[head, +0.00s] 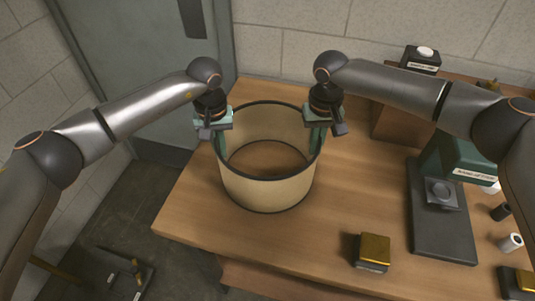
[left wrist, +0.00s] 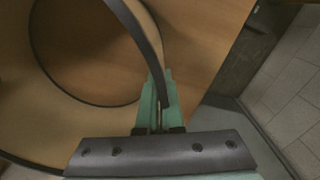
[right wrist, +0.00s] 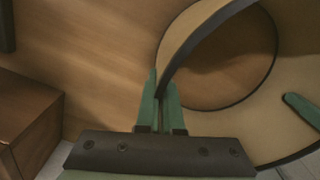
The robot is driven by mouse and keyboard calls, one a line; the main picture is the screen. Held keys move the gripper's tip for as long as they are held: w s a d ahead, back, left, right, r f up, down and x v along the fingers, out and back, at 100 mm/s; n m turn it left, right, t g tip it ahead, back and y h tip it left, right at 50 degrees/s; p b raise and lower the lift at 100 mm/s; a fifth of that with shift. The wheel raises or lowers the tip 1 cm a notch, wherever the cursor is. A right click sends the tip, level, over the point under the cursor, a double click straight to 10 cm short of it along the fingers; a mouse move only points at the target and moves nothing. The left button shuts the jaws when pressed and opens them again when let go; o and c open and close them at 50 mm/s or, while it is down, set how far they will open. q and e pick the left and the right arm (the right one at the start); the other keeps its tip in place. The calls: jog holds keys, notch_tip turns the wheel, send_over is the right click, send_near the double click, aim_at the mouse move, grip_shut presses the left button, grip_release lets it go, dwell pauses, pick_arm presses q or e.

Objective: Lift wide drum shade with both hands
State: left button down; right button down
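The wide drum shade (head: 268,193) is a cream open cylinder with dark rims. It looks upright on the wooden table, though I cannot tell if its lower rim touches. My left gripper (head: 219,140) is at its left side, pointing down, with its green fingers closed astride the upper rim, as the left wrist view shows (left wrist: 158,90). My right gripper (head: 317,138) is at the opposite right side, its fingers also closed astride the rim in the right wrist view (right wrist: 163,90). Part of the rim is hidden behind the fingers.
The wooden table (head: 215,215) has free room around the shade. A yellow-topped block (head: 374,252) lies front right. A green and dark machine (head: 440,205) stands further right, with small cylinders near it. A wooden box (head: 398,122) is behind my right arm. A wall and grey door stand behind.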

pick_arm(q)
jog(key=shift+r, duration=0.1)
pick_arm(e)
jog(key=shift+r, duration=0.1)
